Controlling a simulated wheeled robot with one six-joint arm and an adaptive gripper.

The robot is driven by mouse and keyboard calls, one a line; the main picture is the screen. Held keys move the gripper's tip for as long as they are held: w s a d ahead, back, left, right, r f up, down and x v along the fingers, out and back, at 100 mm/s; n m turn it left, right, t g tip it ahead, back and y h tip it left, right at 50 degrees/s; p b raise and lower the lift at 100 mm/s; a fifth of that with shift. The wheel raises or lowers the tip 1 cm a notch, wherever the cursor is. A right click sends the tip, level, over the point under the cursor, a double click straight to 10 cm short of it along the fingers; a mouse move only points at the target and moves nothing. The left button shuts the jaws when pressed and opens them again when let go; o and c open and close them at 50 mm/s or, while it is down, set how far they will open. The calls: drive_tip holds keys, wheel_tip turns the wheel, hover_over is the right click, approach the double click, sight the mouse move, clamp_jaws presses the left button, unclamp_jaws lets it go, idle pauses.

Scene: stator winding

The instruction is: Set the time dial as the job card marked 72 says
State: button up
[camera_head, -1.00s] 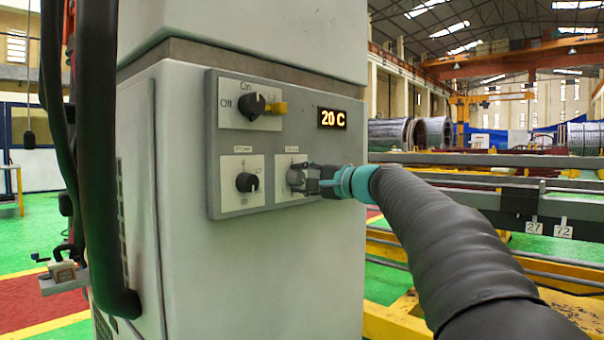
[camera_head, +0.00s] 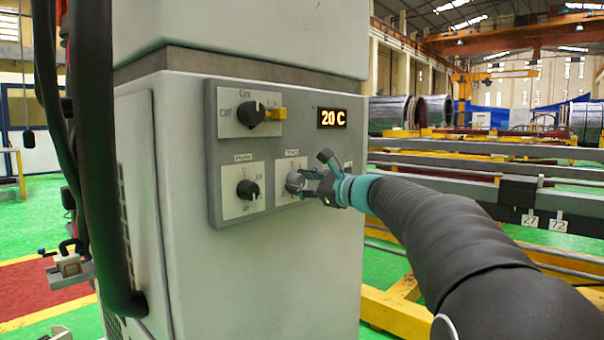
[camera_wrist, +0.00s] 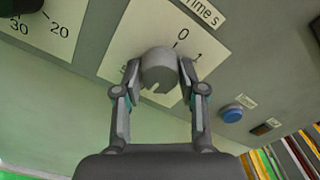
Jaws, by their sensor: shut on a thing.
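The time dial is a grey knob (camera_wrist: 158,69) on a white plate labelled "Time s", with 0 and 1 readable near it. A notch on the knob points toward the lower side of the wrist picture. It also shows on the cabinet panel in the head view (camera_head: 295,182). My gripper (camera_wrist: 160,82) is shut on the knob, one finger on each side. The card marked 72 (camera_head: 558,225) hangs on a rail at the right, beside a card marked 27 (camera_head: 528,221). Any writing on the cards beyond the numbers is too small to read.
A black dial (camera_head: 247,189) sits left of the time dial. A blue button (camera_wrist: 232,114) is right of the time dial. Rails with yellow supports stand at right.

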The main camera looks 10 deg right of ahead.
drive_tip(key=m+p, duration=0.2)
drive_tip(key=m, duration=0.2)
drive_tip(key=shift+r+m+p, duration=0.1)
drive_tip(key=shift+m+p, duration=0.2)
drive_tip(key=shift+p, duration=0.1)
drive_tip(key=shift+m, duration=1.9)
drive_tip(key=o, duration=1.1)
drive_tip(key=shift+o, duration=0.2)
drive_tip(key=v, duration=1.2)
